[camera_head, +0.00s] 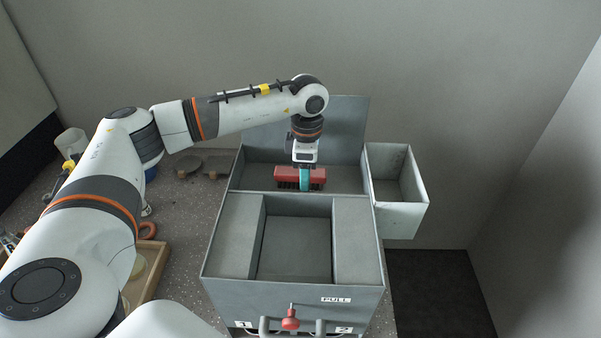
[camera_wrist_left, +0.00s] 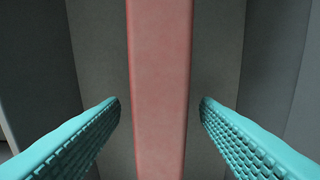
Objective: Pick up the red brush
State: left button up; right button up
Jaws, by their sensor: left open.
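The red brush (camera_head: 288,173) lies in the back compartment of the grey box, its length running left to right in the head view, with dark bristles below. My left gripper (camera_head: 305,180) reaches down over it from above. In the left wrist view the brush's red back (camera_wrist_left: 160,90) runs down the middle, between the two teal fingers (camera_wrist_left: 160,108). The fingers are open, with a gap on each side of the brush. The bristles are hidden in the wrist view. My right gripper is not in view.
The grey box (camera_head: 215,262) has compartment walls around the brush and a raised lid (camera_head: 345,118) behind it. A side bin (camera_head: 405,218) hangs at its right. A red knob (camera_head: 290,319) is on the front. A wooden tray (camera_head: 152,270) stands at the left.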

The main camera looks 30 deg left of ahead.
pick_arm(q)
jog(key=shift+f, duration=0.8)
jog(key=c, duration=1.1)
jog(key=shift+r, duration=0.1)
